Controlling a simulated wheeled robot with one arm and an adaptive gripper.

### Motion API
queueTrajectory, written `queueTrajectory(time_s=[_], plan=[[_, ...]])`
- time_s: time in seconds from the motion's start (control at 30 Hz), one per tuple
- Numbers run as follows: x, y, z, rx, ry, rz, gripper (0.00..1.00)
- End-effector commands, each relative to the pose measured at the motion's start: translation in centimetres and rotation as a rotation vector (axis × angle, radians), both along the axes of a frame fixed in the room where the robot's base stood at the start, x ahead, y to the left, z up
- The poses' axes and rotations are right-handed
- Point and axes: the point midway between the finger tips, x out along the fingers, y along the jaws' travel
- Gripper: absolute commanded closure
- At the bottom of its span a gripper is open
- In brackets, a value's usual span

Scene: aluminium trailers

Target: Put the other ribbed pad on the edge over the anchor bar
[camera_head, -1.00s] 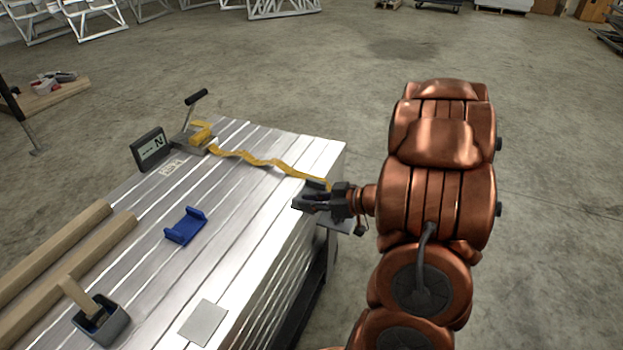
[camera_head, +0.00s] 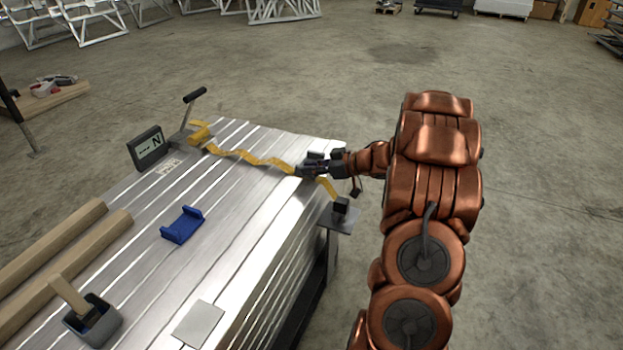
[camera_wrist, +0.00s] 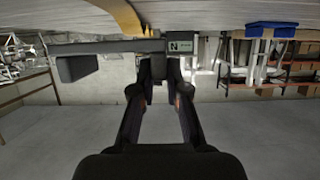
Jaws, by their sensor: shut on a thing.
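My gripper (camera_head: 312,168) is at the far right corner of the silver stack, over its edge and close to the yellow strap. It is shut on a dark angled piece, seemingly the ribbed pad (camera_wrist: 105,47), which reaches left from the jaws (camera_wrist: 160,75) in the wrist view with a short flap at its end. Ribs cannot be made out. The yellow strap (camera_head: 252,158) runs from the ratchet to the edge, then down to a black block (camera_head: 341,205) on a grey plate (camera_head: 336,220), apparently the anchor bar. Whether the pad touches the stack is hidden.
On the stack (camera_head: 225,240) are a blue cradle (camera_head: 182,226), a grey square plate (camera_head: 198,323), a display box (camera_head: 147,147), the ratchet (camera_head: 195,132), two wooden beams (camera_head: 75,255) and a dark box with a mallet (camera_head: 95,322).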

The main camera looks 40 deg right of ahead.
Motion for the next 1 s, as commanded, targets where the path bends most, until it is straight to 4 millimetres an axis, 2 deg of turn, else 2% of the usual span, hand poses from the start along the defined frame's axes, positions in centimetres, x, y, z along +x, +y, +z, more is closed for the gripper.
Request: queueTrajectory(time_s=[0.17, 0.3, 0.4, 0.8, 0.83, 1.0], plan=[[0.6, -0.4, -0.3, -0.001, 0.000, 0.000, 1.00], [0.5, -0.4, -2.7, 0.003, 0.000, -0.002, 1.00], [0.5, -0.4, -3.7, 0.001, 0.001, -0.002, 1.00], [0.5, -0.3, -3.8, 0.002, 0.001, -0.001, 1.00], [0.5, -0.3, -3.9, 0.001, 0.002, -0.001, 0.84], [0.5, -0.3, -3.8, 0.001, 0.000, 0.000, 0.67]])
